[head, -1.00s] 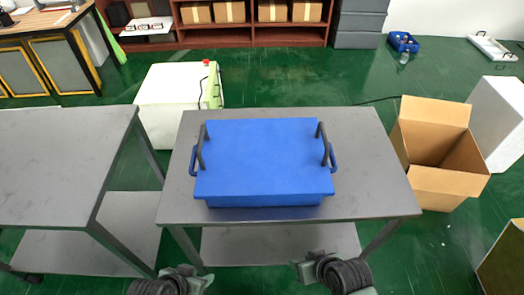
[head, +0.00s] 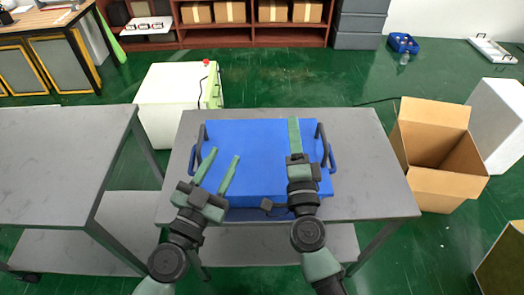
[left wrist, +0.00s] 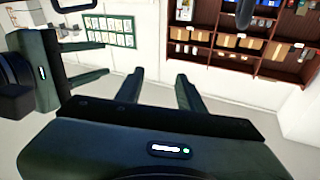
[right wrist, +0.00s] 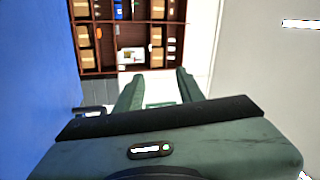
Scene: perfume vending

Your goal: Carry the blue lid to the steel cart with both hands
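The blue lid (head: 262,140) lies flat on a blue box (head: 262,214) that stands on a grey metal cart (head: 375,190). A dark bar handle stands at each end of the lid, the left one (head: 203,135) and the right one (head: 320,140). My left gripper (head: 226,153) is open and empty over the lid's left part, short of the left handle. My right gripper (head: 294,120) is over the lid's right part, left of the right handle. Its fingers are apart and empty in the right wrist view (right wrist: 158,78). The arms hide part of the lid's front edge.
A second grey metal cart (head: 60,150) stands to the left, its top bare, with a narrow gap between. An open cardboard box (head: 440,190) stands right of the middle cart. A white cabinet (head: 170,90) is behind the gap.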

